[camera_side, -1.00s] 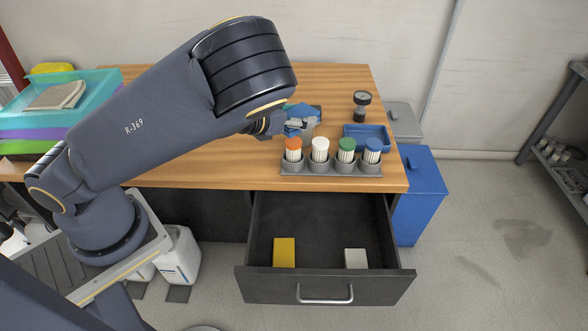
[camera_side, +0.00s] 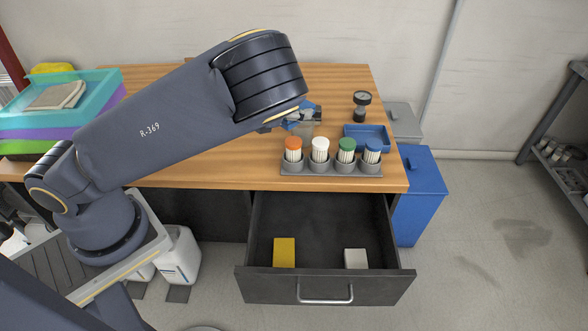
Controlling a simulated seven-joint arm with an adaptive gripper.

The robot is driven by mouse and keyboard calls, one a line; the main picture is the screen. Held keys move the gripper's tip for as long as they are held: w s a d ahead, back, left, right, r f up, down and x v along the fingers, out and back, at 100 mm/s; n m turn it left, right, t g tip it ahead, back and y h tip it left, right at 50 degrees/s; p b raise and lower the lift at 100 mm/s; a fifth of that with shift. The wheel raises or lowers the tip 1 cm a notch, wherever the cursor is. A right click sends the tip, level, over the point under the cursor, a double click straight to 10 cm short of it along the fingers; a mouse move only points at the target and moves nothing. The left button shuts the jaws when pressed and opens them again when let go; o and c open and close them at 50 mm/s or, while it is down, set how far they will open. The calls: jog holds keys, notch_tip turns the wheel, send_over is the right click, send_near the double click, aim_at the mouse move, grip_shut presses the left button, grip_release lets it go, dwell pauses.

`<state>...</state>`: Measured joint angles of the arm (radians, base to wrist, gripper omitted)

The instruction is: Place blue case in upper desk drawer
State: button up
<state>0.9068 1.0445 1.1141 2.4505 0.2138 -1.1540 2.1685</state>
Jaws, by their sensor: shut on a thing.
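The blue case (camera_side: 291,124) is mostly hidden behind my arm, and only a small blue part shows. My gripper (camera_side: 302,119) is shut on it above the desk (camera_side: 220,155), behind the row of capped tubes. The upper desk drawer (camera_side: 320,215) is pulled open below the desk's front edge. Inside it, near the front, lie a yellow box (camera_side: 284,252) at the left and a pale grey box (camera_side: 356,258) at the right. The back and middle of the drawer floor are bare.
A grey rack (camera_side: 331,168) with several tubes capped orange, white, green and blue stands at the desk's front edge, just behind the drawer. A blue tray (camera_side: 368,138) and a gauge (camera_side: 362,105) are to the right. Teal and purple trays (camera_side: 60,115) are stacked at the left.

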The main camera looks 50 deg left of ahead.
jog(key=s+a+f+n+g+y, duration=0.1)
jog(key=a+f+n+y, duration=0.1)
jog(key=a, duration=0.7)
jog(key=s+a+f+n+y, duration=0.1)
jog(key=s+a+n+y, duration=0.15)
jog(key=a, duration=0.65)
jog(key=s+a+f+n+g+y, duration=0.1)
jog(key=s+a+f, duration=0.1)
jog(key=s+a, duration=0.1)
jog(key=s+a+f+n+g+y, duration=0.1)
jog(key=s+a+f, duration=0.1)
jog(key=a, duration=0.4)
jog(key=s+a+f+n+g+y, duration=0.1)
jog(key=s+a+f+y, duration=0.1)
jog(key=s+a, duration=0.2)
jog(key=shift+a+n, duration=0.35)
jog(key=shift+a, duration=0.05)
jog(key=shift+f, duration=2.4)
jog(key=shift+f, duration=0.2)
jog(key=o, duration=1.3)
jog(key=shift+r, duration=0.1)
